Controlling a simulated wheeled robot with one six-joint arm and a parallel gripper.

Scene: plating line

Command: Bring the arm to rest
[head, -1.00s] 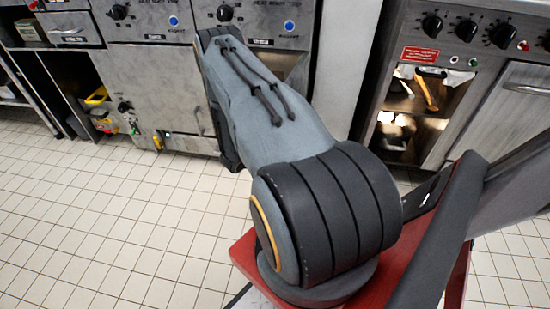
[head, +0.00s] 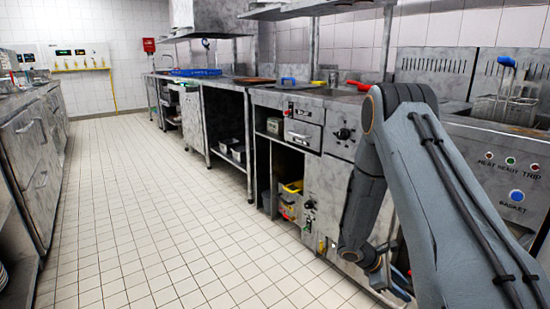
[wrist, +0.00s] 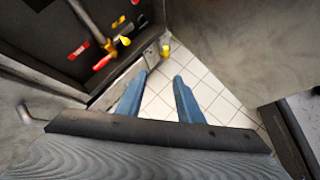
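My arm (head: 428,185) is bent in the right of the head view, its elbow high and its forearm hanging down in front of the steel counter fronts. My gripper (wrist: 160,80) shows in the wrist view with its two blue fingers apart. Nothing is between the fingers; white floor tiles show through the gap. In the head view the gripper end is low by the counter front and its fingers cannot be made out.
In the wrist view, an open cabinet with tools (wrist: 105,45) lies beyond the left finger. In the head view, a fryer basket (head: 505,108) stands at right, and yellow and red items (head: 291,198) sit in an open bay. The tiled aisle (head: 150,210) is clear.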

